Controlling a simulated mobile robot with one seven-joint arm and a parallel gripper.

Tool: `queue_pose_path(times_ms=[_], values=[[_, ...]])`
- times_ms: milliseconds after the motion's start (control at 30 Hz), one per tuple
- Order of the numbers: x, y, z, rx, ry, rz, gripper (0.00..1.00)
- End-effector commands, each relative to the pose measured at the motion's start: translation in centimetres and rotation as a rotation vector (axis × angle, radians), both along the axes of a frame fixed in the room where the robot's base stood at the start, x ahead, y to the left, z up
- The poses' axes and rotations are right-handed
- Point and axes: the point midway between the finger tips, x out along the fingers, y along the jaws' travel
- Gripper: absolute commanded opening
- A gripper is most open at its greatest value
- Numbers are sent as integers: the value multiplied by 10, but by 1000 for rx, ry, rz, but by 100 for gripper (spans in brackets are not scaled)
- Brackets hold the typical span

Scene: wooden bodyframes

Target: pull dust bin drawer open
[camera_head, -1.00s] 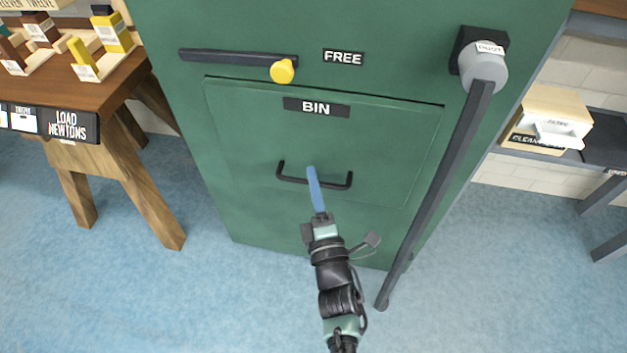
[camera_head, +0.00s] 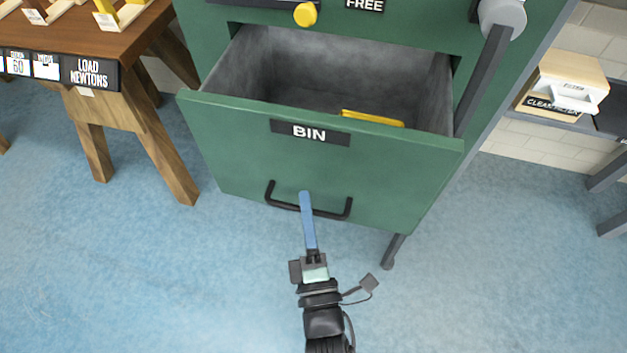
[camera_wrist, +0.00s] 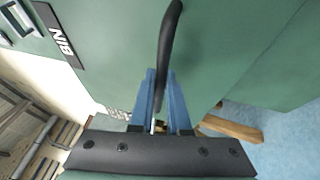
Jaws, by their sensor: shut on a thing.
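The green dust bin drawer (camera_head: 330,170) is pulled out from its cabinet in the head view, and its grey inside shows from above. A black BIN label (camera_head: 310,132) is on its front. The black bar handle (camera_head: 335,212) sits low on the front. My gripper (camera_head: 305,200) has its blue fingers shut on the handle near its middle. In the wrist view the handle (camera_wrist: 170,40) runs between the two blue fingers (camera_wrist: 160,85). A yellow piece (camera_head: 372,118) lies inside the drawer, partly hidden by the front panel.
A wooden table (camera_head: 100,45) stands at the left, with its legs on the blue floor (camera_head: 90,260). A grey lever (camera_head: 480,90) runs down the cabinet's right side. A yellow knob (camera_head: 305,14) is above the drawer. The floor in front is clear.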

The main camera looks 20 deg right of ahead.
Motion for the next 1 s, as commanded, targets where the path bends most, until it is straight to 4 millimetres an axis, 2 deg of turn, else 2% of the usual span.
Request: queue_pose_path(times_ms=[100,300,800,833,1000], values=[[-18,10,-1,3,5,-3,0],[-34,22,0,2,3,-2,0],[-40,26,-1,-1,1,-1,0],[-40,26,-1,-1,1,-1,17],[-39,26,0,-1,1,-1,45]])
